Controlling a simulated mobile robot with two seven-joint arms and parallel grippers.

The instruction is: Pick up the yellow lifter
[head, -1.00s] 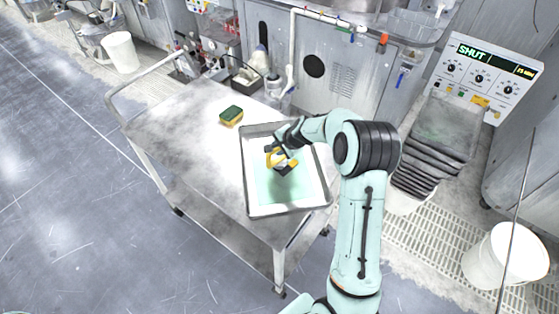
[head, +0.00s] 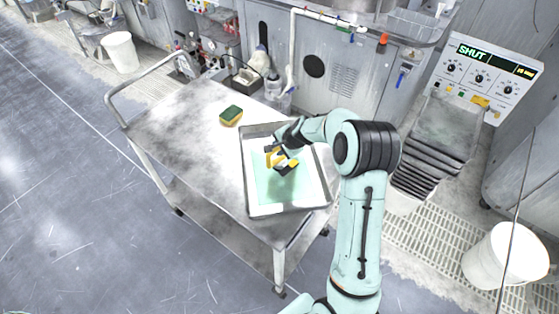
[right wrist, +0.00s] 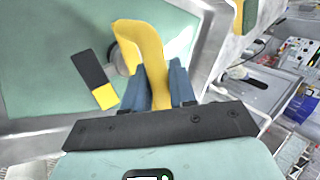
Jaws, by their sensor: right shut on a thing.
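The yellow lifter (head: 274,159) is over the shallow metal tray (head: 246,190) with its pale green floor. My right gripper (right wrist: 160,85) is shut on the lifter, and in the right wrist view its yellow body (right wrist: 143,45) stands between the blue fingers. A grey round part shows partly behind the lifter. A black and yellow piece (right wrist: 92,75) shows beside it; I cannot tell if it is joined to the lifter. Whether the lifter touches the tray floor is unclear. My left gripper is out of view.
The tray stands on a metal cart (head: 185,125). A green and yellow sponge (head: 231,116) lies on the cart, left of the tray. Bottles and a dark caddy (head: 245,80) stand by the cart's back edge. The cart's left part is bare.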

